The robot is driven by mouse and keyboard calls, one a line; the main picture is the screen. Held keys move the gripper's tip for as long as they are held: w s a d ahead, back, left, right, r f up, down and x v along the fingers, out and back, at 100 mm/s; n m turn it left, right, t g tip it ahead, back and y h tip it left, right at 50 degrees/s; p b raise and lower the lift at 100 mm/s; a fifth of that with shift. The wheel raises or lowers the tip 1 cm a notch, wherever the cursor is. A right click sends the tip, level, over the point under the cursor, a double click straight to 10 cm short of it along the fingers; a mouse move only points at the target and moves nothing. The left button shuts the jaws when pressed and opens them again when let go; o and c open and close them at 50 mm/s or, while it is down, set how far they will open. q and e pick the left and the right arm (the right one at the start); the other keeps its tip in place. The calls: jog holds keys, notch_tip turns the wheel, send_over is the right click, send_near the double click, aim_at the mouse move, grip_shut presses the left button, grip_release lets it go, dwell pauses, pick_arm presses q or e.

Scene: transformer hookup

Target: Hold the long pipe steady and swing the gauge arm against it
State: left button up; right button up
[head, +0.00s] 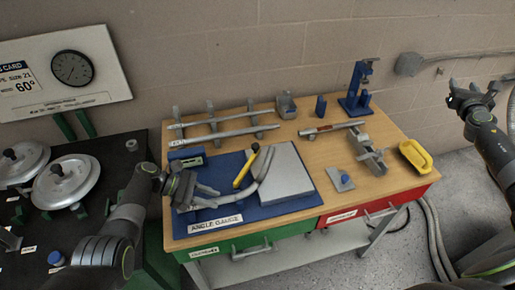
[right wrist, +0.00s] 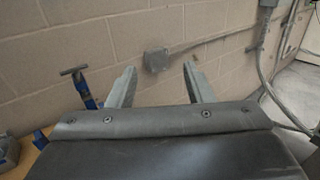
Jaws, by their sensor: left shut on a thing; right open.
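The long pipe (head: 257,180) is a grey bent tube lying on the blue angle-gauge board (head: 290,208), along the left edge of a grey plate (head: 285,175). My left gripper (head: 208,196) is shut on the pipe near its front left end; its fingers partly hide that end. The yellow gauge arm (head: 243,170) with a black knob (head: 255,147) stands out over the board just left of the pipe. I cannot tell whether it touches the pipe. My right gripper (head: 473,92) is open and empty, off the table to the right; its fingers show in the right wrist view (right wrist: 158,82).
Straight pipes on a rack (head: 225,133) lie at the back left. A blue stand (head: 357,90), a grey vise (head: 368,153) and a yellow tray (head: 415,156) are on the right of the table. A black bench with round lids (head: 68,184) stands left.

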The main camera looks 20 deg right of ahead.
notch_tip(320, 180, up, 2)
jog(key=w+a+m, duration=0.1)
jog(key=w+a, duration=0.1)
jog(key=a, duration=0.1)
jog(key=m+g+y, duration=0.1)
jog(key=m+y, duration=1.1)
jog(key=m, duration=1.5)
send_near(257, 147)
jog(key=shift+g, duration=0.3)
jog(key=shift+r+x, duration=0.1)
jog(key=shift+x, duration=2.2)
jog(key=shift+r+x, duration=0.15)
jog(key=shift+x, duration=2.1)
jog(key=shift+w, duration=0.1)
jog(key=shift+c, duration=0.2)
grip_shut()
